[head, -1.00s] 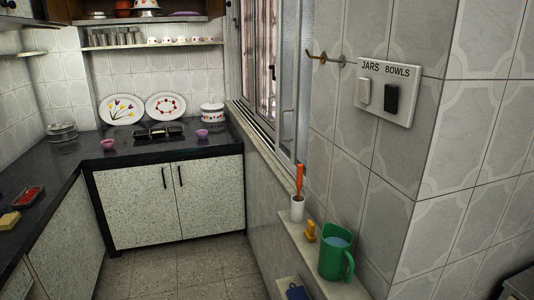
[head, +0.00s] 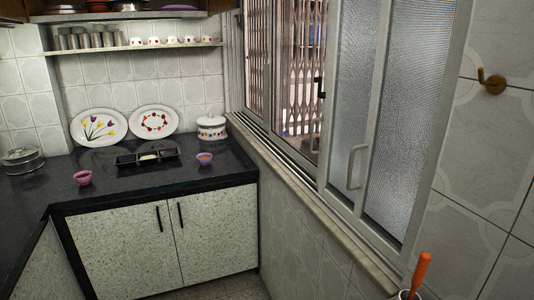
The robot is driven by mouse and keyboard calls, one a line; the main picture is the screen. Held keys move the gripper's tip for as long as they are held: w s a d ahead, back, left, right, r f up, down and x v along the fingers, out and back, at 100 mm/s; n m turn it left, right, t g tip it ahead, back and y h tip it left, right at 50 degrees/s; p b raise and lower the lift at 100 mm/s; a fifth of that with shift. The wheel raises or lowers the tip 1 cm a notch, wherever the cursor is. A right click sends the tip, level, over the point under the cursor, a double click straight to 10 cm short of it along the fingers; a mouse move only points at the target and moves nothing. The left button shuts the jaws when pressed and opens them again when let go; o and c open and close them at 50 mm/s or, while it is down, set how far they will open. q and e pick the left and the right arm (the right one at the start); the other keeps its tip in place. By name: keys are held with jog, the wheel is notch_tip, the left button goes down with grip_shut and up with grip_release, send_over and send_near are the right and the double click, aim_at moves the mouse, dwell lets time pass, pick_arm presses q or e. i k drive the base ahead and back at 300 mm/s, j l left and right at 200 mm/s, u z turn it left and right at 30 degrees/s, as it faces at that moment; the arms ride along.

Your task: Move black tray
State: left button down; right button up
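The black tray (head: 126,160) lies on the dark counter at the back, in front of two decorated plates. It is long and divided into compartments, and something pale lies in its middle part. A pink bowl (head: 83,177) stands to its left and a purple bowl (head: 205,158) to its right, both apart from it. Neither of my grippers shows in the head view.
Two oval plates (head: 98,127) lean on the tiled wall, with a white pot (head: 211,128) at right. Stacked steel tins (head: 22,160) stand at left. A window ledge (head: 310,210) runs along the right. The counter (head: 130,188) is clear in front of the tray.

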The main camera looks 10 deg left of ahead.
aim_at(147, 158)
jog(key=i+j+z, duration=0.15)
jog(key=i+j, duration=1.25)
jog(key=j, duration=0.15)
jog(key=i+j, duration=0.2)
jog(key=j, duration=0.2)
jog(key=i+j, duration=0.25)
jog(key=i+j+z, duration=0.1)
jog(key=j, duration=0.4)
jog(key=i+j, duration=0.3)
